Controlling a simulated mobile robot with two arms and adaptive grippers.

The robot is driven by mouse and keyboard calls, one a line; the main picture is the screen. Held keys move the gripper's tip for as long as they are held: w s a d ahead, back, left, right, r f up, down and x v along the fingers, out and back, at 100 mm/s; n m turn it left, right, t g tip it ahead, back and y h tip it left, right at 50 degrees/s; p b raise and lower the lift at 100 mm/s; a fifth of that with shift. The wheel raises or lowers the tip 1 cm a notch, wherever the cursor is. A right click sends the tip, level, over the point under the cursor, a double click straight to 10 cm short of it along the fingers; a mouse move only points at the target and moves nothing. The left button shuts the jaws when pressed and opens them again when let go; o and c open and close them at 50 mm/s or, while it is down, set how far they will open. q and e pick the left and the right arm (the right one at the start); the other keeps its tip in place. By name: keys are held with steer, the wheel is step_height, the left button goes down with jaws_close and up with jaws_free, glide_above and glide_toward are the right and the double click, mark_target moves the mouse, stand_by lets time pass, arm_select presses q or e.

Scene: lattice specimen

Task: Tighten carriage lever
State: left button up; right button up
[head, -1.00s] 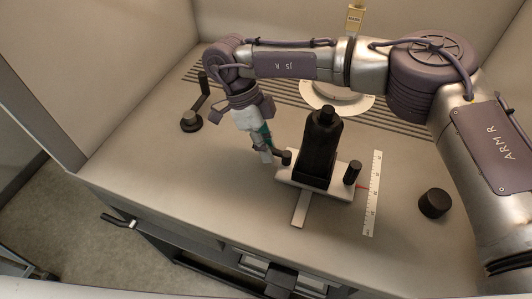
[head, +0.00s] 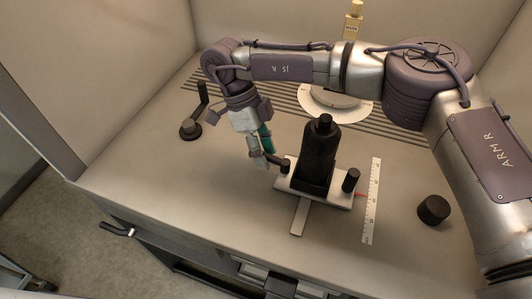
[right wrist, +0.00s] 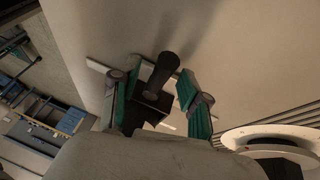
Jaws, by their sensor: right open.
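The carriage (head: 284,186) is a pale block on a short rail, carrying an upright black bottle-like piece (head: 319,150). A black round knob (head: 284,166) is at its left end and a black post (head: 350,180) at its right. A dark arm reaches left from the left knob among my fingers; I cannot tell if it is the lever. My right gripper (head: 260,151) is beside that knob, fingers pointing down, open; contact is unclear. In the right wrist view its green-padded fingers (right wrist: 155,97) stand apart, with the black bottle-like piece (right wrist: 163,70) between them. My left gripper is not visible.
A white ruler (head: 371,202) lies right of the carriage, with a black knob (head: 433,209) beyond it. A black crank-like handle (head: 191,128) stands at the left.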

steer(key=p+v, duration=0.1)
steer(key=v, duration=0.3)
steer(key=shift+a+r, duration=0.15)
steer(key=shift+r, duration=0.2)
